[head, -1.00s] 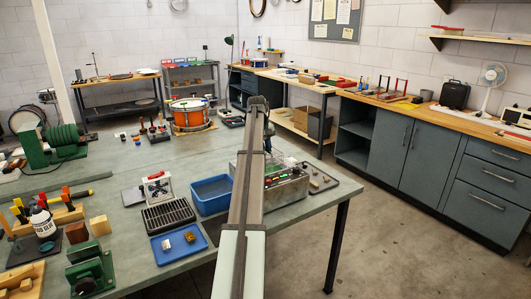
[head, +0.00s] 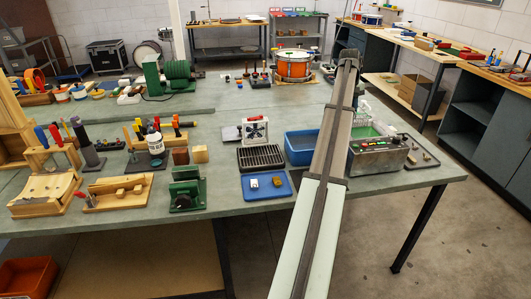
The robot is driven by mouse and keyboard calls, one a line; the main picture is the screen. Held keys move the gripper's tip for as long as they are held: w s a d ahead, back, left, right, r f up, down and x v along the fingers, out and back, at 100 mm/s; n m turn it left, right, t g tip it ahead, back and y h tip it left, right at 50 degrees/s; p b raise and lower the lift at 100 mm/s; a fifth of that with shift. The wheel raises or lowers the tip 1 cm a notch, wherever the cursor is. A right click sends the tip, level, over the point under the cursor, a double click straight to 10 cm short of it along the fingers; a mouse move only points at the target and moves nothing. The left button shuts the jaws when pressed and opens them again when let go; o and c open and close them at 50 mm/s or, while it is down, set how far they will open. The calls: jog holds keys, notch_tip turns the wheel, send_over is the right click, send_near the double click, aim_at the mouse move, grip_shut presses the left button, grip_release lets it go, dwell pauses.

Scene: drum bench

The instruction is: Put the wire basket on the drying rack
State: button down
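The black slatted rack, which looks like the drying rack (head: 261,158), lies on the bench left of a blue tub, with nothing on its slats. The grey metal tank (head: 376,158) with a control panel stands right of my arm, with green inside. My arm runs up the middle of the head view and covers the tank's left side. My gripper is hidden behind the arm, so its fingers do not show.
The blue tub (head: 301,147) sits between the rack and my arm. A blue tray (head: 265,193) with small parts lies in front of the rack, and a small white device (head: 255,130) stands behind it. A green vise (head: 186,190) is at left.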

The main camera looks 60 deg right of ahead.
jog(key=w+a+f, duration=0.3)
jog(key=w+a, duration=2.3)
jog(key=shift+w+a+x, duration=0.15)
jog(key=shift+w+x, duration=0.1)
jog(key=shift+x, duration=1.2)
jog(key=shift+w+a+x, duration=0.15)
jog(key=shift+w+x, duration=0.15)
jog(key=shift+x, duration=1.15)
jog(key=shift+w+a+x, duration=0.15)
jog(key=shift+w+x, duration=0.1)
jog(key=shift+x, duration=1.2)
jog(key=shift+f, duration=0.25)
jog(key=c, duration=1.5)
grip_release()
jog(key=shift+f, duration=0.1)
jog(key=o, duration=0.5)
jog(key=v, duration=1.2)
jog(key=shift+d, duration=0.15)
